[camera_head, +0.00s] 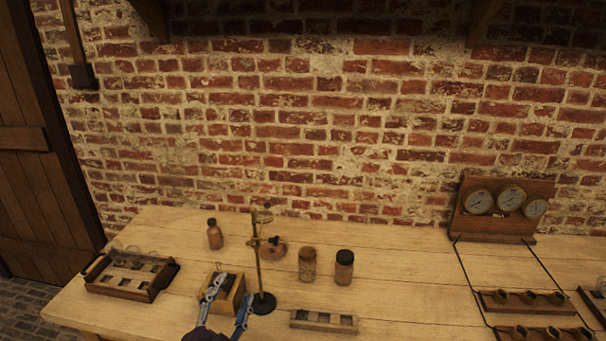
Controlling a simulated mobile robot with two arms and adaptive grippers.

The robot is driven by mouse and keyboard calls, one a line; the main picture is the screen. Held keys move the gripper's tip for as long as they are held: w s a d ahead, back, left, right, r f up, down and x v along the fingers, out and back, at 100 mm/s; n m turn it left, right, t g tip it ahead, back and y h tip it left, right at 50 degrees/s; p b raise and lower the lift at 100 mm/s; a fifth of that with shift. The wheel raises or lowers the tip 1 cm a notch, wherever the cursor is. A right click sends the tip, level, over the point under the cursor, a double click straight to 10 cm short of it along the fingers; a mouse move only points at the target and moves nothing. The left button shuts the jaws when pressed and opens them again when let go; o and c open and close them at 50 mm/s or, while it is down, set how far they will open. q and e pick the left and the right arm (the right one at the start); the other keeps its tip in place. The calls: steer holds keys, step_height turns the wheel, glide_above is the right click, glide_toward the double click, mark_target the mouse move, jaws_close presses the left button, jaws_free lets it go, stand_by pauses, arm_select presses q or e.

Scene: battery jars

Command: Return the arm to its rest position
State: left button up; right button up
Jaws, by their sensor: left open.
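My left gripper (228,303) reaches in from the bottom edge, left of centre. Its two fingers are spread apart at the small wooden box (236,303), one finger on each side of it. I see nothing held between the fingertips, though the fingers cover part of the box. Only the gripper and a dark piece of my left arm show at the bottom edge. My right gripper is not in view.
A brass stand (259,270) rises close to the gripper's right. Two jars (307,265) (344,268) and a slotted wooden block (323,321) stand further right. A wooden tray (122,292) is at left, a bottle (214,235) behind. A gauge board (503,210) and wires are at right.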

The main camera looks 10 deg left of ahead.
arm_select(q)
steer(key=s+a+f+n+g+y, duration=0.1)
steer(key=s+a+f+n+g, duration=0.1)
steer(key=s+f+n+g, duration=0.65)
steer(key=s+d+f+g, duration=0.1)
steer(key=s+f+g, duration=0.3)
steer(key=s, duration=0.6)
steer(key=s+d+f+g, duration=0.1)
steer(key=s+f, duration=0.4)
steer(key=s, duration=0.4)
step_height(320, 180, down, 28)
steer(key=s+m+g+b, duration=0.1)
steer(key=s+g, duration=0.1)
steer(key=s+a+f+b, duration=0.1)
steer(key=s+a+f, duration=0.2)
steer(key=s+f, duration=1.4)
steer(key=shift+g+h, duration=0.3)
steer(key=shift+g, duration=0.15)
